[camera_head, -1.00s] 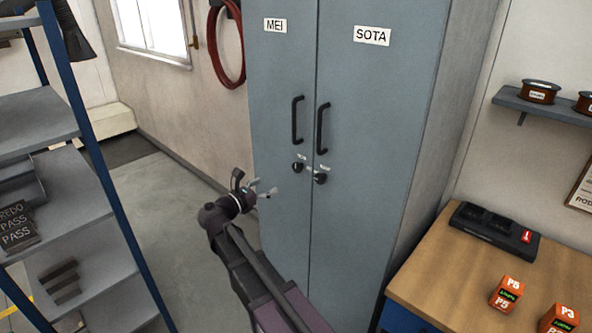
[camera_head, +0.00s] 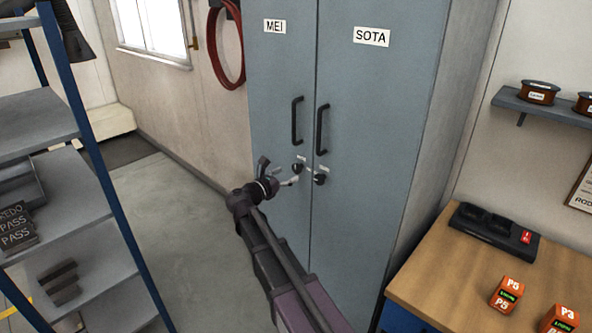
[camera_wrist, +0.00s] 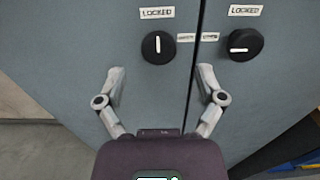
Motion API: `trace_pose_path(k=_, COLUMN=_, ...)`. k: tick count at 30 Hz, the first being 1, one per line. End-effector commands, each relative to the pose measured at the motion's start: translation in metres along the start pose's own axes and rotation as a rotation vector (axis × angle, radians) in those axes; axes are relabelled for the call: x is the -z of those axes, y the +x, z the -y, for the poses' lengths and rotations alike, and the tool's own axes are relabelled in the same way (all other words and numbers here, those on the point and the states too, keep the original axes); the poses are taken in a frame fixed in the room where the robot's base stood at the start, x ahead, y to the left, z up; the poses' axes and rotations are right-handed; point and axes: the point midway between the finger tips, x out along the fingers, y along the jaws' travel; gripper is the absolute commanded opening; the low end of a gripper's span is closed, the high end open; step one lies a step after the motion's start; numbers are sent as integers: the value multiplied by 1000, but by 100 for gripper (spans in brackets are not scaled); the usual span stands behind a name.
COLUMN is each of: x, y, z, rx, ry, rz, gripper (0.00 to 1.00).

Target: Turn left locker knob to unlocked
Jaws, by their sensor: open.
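The grey locker (camera_head: 283,90) has a left door marked MEI and a right door marked SOTA. The left knob (camera_head: 298,168) is round and black; in the wrist view the left knob (camera_wrist: 158,47) has its white mark upright, under a LOCKED label (camera_wrist: 157,13). The right knob (camera_wrist: 241,44) has its mark lying sideways; it also shows in the head view (camera_head: 320,179). My gripper (camera_wrist: 161,76) is open and empty, its fingers spread just below the left knob in the wrist view, not around it. In the head view my gripper (camera_head: 286,177) is close to the left knob.
Two black door handles (camera_head: 297,121) stand out above the knobs. A blue-framed shelf (camera_head: 100,185) is on the left. A wooden bench (camera_head: 450,275) with orange blocks (camera_head: 507,293) is on the right. The floor between shelf and locker is clear.

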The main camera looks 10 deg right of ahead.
Motion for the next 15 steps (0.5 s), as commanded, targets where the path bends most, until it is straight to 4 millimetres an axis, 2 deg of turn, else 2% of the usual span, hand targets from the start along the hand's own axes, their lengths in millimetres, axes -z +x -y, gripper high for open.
trace_pose_path(k=6, x=0, y=30, z=-1, rx=1, ry=0, rz=0, gripper=88)
trace_pose_path(k=15, x=0, y=47, z=0, rx=-1, ry=0, rz=0, gripper=88)
